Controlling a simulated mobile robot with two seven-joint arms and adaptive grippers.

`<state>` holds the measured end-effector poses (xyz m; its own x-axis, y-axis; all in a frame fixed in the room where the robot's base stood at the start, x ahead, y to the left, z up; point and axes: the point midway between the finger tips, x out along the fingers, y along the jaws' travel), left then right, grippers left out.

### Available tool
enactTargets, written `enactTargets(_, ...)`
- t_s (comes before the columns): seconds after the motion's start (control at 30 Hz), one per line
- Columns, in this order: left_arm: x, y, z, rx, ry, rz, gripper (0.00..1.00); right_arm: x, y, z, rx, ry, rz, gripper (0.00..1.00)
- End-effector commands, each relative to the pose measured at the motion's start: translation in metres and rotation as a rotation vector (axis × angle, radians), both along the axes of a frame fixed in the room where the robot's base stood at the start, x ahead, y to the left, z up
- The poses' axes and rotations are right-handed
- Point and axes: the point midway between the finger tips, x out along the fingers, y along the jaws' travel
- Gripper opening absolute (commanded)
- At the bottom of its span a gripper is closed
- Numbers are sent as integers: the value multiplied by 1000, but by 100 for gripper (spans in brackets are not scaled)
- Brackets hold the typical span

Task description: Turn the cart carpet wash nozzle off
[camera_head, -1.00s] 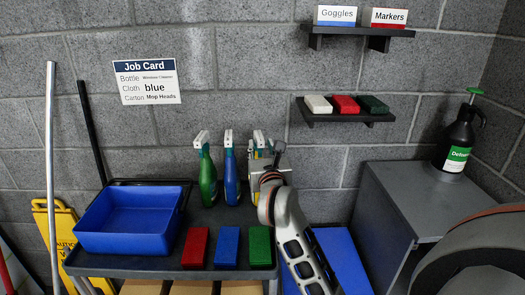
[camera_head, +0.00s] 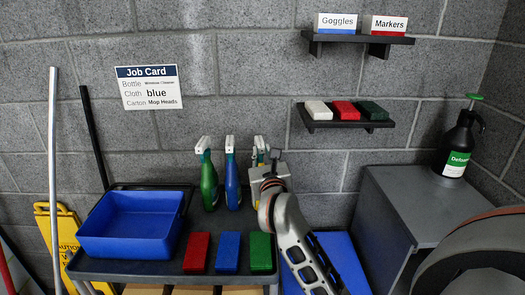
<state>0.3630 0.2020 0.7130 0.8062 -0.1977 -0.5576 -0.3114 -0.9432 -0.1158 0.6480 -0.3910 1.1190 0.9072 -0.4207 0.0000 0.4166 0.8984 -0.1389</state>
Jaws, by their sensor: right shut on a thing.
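Three spray bottles stand at the back of the dark cart (camera_head: 130,268): a green bottle (camera_head: 209,188), a blue bottle (camera_head: 232,186) and a third spray bottle (camera_head: 260,146) to their right. No bottle label can be read, so I cannot tell by name which is carpet wash. My right gripper (camera_head: 262,168) reaches in from the lower right and is shut on the third bottle's nozzle. The nozzle's setting cannot be made out. My left gripper is not in view.
A blue tub (camera_head: 130,247) sits on the cart's left. Red (camera_head: 196,253), blue (camera_head: 227,253) and green (camera_head: 260,253) cloths lie along its front. A grey cabinet (camera_head: 445,205) with a black sprayer (camera_head: 458,145) stands right. Wall shelves (camera_head: 345,125) hang above.

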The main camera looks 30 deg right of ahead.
Motion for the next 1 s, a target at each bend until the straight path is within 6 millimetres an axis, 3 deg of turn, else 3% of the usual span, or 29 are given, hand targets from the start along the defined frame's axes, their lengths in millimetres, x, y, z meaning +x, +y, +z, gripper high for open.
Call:
enactTargets(0.23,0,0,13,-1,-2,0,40,0,0,1,-93,44,0,8)
enactTargets(1.0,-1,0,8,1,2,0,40,0,0,1,-1219,563,-1,8)
